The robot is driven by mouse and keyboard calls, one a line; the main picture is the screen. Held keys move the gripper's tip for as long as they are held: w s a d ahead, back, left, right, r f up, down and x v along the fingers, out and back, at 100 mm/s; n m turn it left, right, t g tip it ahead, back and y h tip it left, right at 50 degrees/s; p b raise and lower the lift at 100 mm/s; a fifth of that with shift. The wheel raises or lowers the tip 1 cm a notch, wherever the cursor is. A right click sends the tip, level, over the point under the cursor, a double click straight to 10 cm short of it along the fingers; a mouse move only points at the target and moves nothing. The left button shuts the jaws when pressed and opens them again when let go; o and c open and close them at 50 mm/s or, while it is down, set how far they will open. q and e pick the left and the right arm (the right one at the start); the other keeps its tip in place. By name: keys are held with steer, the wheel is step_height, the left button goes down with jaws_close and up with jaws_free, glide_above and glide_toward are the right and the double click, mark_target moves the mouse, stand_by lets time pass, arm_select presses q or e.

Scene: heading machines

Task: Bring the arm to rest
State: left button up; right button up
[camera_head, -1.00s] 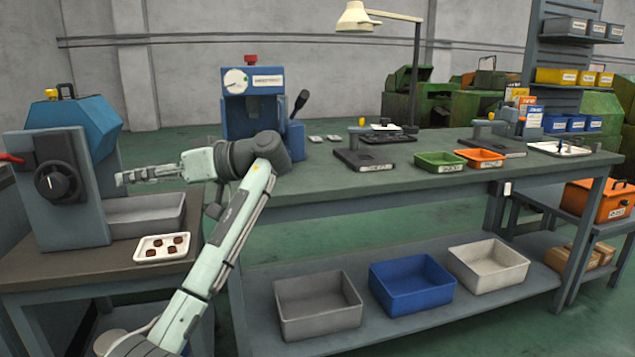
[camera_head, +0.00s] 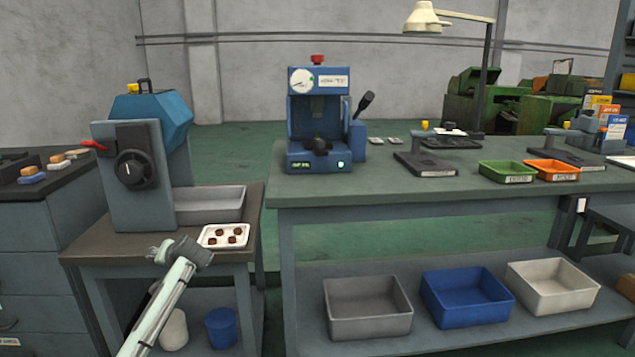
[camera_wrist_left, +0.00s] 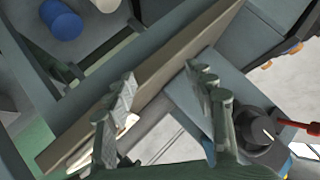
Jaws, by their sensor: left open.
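My left arm (camera_head: 165,305) rises from the bottom of the head view, in front of the small machine table. Its gripper (camera_head: 165,250) is at the table's front edge, small and partly hidden by the wrist. In the left wrist view the two fingers (camera_wrist_left: 163,105) stand wide apart with nothing between them, so the gripper is open and empty. The table edge (camera_wrist_left: 150,85) runs slantwise behind them. My right gripper is not in view.
A grey machine with a black dial (camera_head: 136,170) and a white tray (camera_head: 224,236) with several dark pieces stand close behind the gripper. A blue tub (camera_head: 221,327) is below. The workbench (camera_head: 420,195) with a blue press (camera_head: 318,120) lies to the right.

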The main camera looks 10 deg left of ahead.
arm_select(q)
steer(key=w+d+r+m+t+h, duration=0.2)
steer(key=w+d+m+t+h, duration=0.3)
steer(key=w+d, duration=0.4)
steer(key=s+d+f+g+h, duration=0.1)
steer(key=s+d+f, duration=0.1)
steer(key=s+f, duration=0.5)
steer(key=s+d+f+g, duration=0.2)
steer(key=s+f, duration=0.1)
steer(key=f, duration=0.7)
steer(key=s+d+f+g+h, duration=0.1)
steer(key=s+d+f+g, duration=0.15)
steer(key=s+f, duration=1.1)
steer(key=s+d+f+g, duration=0.1)
steer(key=s+f, duration=0.4)
steer(key=s, duration=0.5)
steer(key=s+d+f+g, duration=0.2)
steer(key=s+f, duration=0.3)
steer(key=s, duration=0.4)
steer(key=s+d+f+g+h, duration=0.1)
steer(key=s+d+f, duration=0.2)
steer(key=s, duration=0.7)
step_height(320, 180, down, 2)
steer(key=shift+s+d+f, duration=0.15)
steer(key=shift+s+f, duration=0.1)
steer(key=shift+s, duration=0.1)
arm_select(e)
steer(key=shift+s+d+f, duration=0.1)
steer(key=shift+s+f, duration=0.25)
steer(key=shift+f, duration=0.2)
